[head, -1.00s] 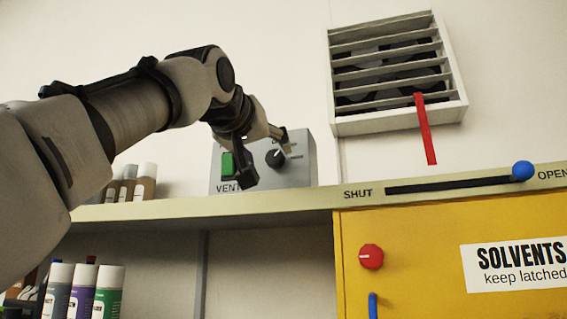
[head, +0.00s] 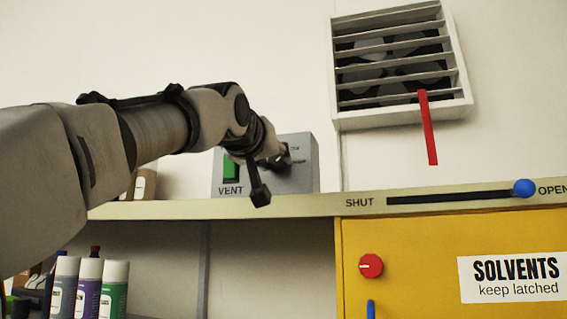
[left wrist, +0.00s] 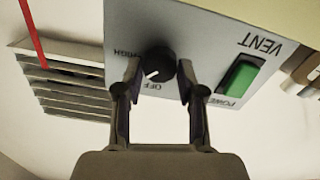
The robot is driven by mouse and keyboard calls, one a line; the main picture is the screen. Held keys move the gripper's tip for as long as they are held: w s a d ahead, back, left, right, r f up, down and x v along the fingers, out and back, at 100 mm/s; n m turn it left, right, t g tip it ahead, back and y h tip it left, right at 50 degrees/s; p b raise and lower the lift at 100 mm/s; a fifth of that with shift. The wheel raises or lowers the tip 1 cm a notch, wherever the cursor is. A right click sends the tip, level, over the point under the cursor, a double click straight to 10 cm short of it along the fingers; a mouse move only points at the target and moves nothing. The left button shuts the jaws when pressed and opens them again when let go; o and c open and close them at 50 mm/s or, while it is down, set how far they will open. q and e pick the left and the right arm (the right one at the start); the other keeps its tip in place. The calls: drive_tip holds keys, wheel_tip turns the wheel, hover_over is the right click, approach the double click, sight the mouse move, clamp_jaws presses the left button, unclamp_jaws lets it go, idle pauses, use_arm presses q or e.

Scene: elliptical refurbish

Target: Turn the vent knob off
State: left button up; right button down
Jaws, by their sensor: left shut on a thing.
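The grey vent box (head: 300,182) stands on the shelf against the wall. It has a green switch (head: 231,168) and a black round knob (left wrist: 160,62). My left gripper (head: 281,158) is at the knob and hides most of it in the head view. In the left wrist view my left gripper (left wrist: 160,80) has one finger on each side of the knob and is shut on it. That view is upside down. The knob's white mark points down-left there, near the OFF label; a finger covers part of the dial. My right gripper is not in view.
A louvred wall vent (head: 400,60) with a fan and red ribbon (head: 428,130) is above right. The shelf edge (head: 270,207) runs below the box. A blue slider (head: 524,188) stands near OPEN. Bottles (head: 90,285) stand lower left, beside a yellow cabinet (head: 420,250).

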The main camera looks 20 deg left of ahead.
use_arm(q)
drive_tip(key=shift+n, duration=0.5)
drive_tip(key=n, duration=0.3)
drive_tip(key=shift+a+n, duration=0.1)
drive_tip(key=shift+n, duration=2.4)
